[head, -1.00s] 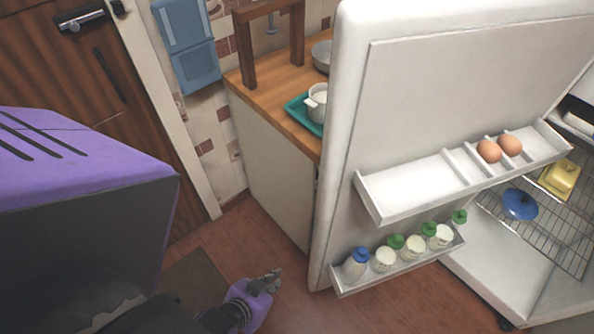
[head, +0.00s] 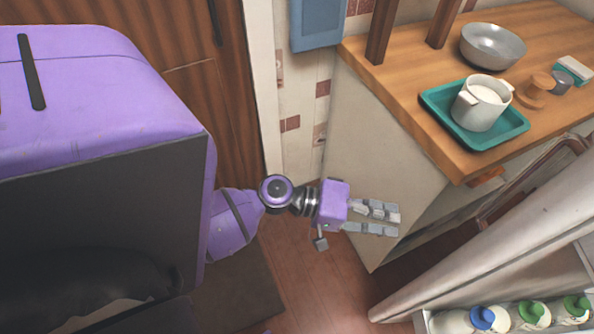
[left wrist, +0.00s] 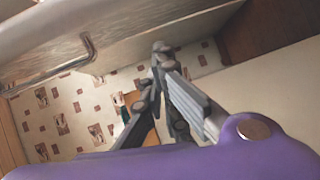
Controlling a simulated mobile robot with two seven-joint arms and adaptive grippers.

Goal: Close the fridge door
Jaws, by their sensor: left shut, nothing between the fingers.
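The fridge door (head: 480,262) is a thick white slab at the lower right of the head view. It stands open, with its inner side and a bottle shelf facing the bottom of the picture. The fridge body is out of the picture. My left gripper (head: 399,222) is shut and empty, to the left of the door, on its outer side, beside the counter's end. A gap shows between fingers and door in the picture. In the left wrist view the fingertips (left wrist: 160,50) are close together; I cannot tell what the pale slab behind them is. My right gripper is not in view.
A wooden counter (head: 400,90) holds a teal tray (head: 435,97) with a white pot (head: 482,105), and a metal bowl (head: 492,45). The counter's pale side panel (head: 375,170) is close to my left gripper. Bottles with blue and green caps (head: 533,312) stand on the door shelf.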

